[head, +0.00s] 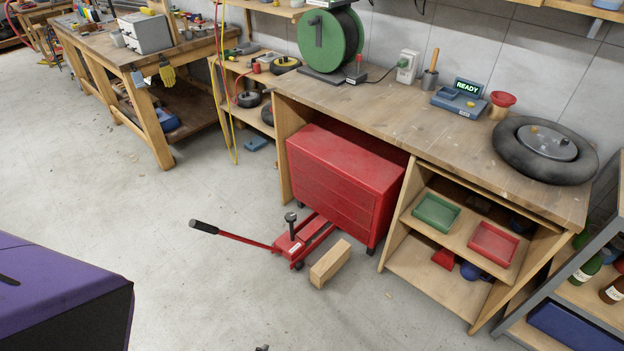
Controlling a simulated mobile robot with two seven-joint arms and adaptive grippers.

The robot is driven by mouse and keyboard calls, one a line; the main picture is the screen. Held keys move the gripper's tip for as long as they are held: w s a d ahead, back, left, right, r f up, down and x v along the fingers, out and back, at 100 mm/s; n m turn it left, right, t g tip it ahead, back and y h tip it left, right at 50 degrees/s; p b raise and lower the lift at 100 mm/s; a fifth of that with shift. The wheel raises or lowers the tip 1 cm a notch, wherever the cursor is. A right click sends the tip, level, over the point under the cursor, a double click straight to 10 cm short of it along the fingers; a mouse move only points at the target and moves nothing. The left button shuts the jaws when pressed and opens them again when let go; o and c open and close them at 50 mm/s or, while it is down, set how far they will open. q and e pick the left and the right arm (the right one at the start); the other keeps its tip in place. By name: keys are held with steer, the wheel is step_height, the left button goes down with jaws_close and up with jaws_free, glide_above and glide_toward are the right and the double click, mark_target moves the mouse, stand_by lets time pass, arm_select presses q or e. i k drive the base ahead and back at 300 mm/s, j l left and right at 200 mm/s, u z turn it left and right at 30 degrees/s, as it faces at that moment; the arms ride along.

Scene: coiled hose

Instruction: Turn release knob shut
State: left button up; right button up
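A red floor jack (297,243) stands on the concrete floor in the middle of the head view. Its long red handle reaches left to a black grip (204,227). A dark round knob (291,217) sits on a short upright post on the jack. I cannot tell for certain that this is the release knob, nor how far it is turned. Neither of my grippers can be made out. A tiny dark piece at the bottom edge is too little to identify.
A wooden block (330,263) lies just right of the jack. A red cabinet (345,180) stands behind it under the workbench (400,110). The bench carries a green reel (322,48) and a black tyre (510,158).

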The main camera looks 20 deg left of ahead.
mark_target(291, 217)
steer(key=i+j, duration=0.1)
steer(key=j, duration=0.3)
steer(key=i+j, duration=0.1)
steer(key=j, duration=0.35)
steer(key=i+j, duration=0.15)
steer(key=j, duration=0.25)
steer(key=i+j, duration=0.1)
steer(key=j, duration=0.3)
steer(key=i+j, duration=0.1)
steer(key=j, duration=0.35)
steer(key=i+j, duration=0.1)
steer(key=j, duration=0.3)
steer(key=i+j, duration=0.1)
steer(key=j, duration=0.3)
steer(key=i+j+z, duration=0.1)
steer(key=j+z, duration=0.7)
steer(key=z, duration=0.4)
